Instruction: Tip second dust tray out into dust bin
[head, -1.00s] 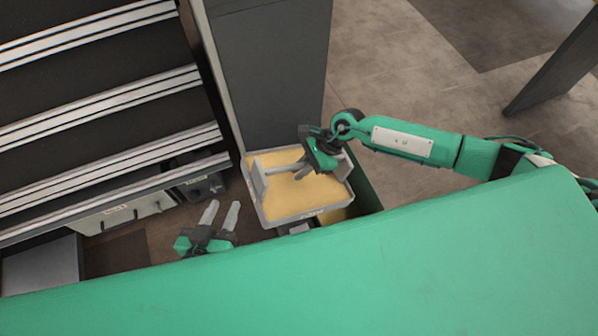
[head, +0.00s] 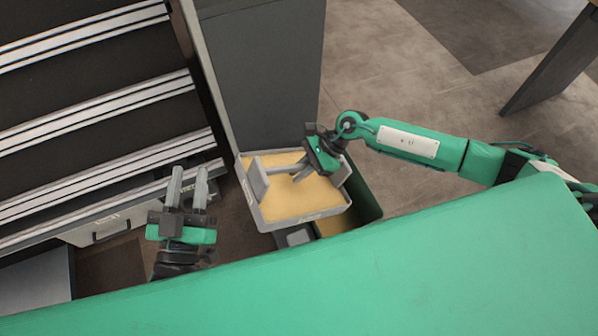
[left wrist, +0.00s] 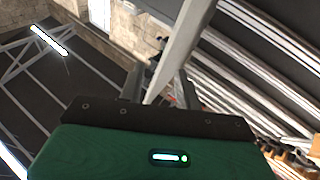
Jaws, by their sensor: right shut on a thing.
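The grey dust tray (head: 292,218) is full of yellowish dust and shows in the middle of the head view. My right gripper (head: 297,172) is shut on the tray's grey handle bar. The tray looks near level, with the dust still inside. The dark green dust bin (head: 367,193) lies under and to the right of the tray, partly hidden by it; yellowish dust shows inside it. My left gripper (head: 188,168) is open and empty, left of the tray and apart from it, fingers towards the dark racks. Its fingers also show apart in the left wrist view.
A tall dark grey column (head: 262,80) stands behind the tray. Dark racks with pale rails (head: 95,108) fill the left. A low unit with a handle (head: 112,228) sits below them. Open floor (head: 430,60) lies to the back right.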

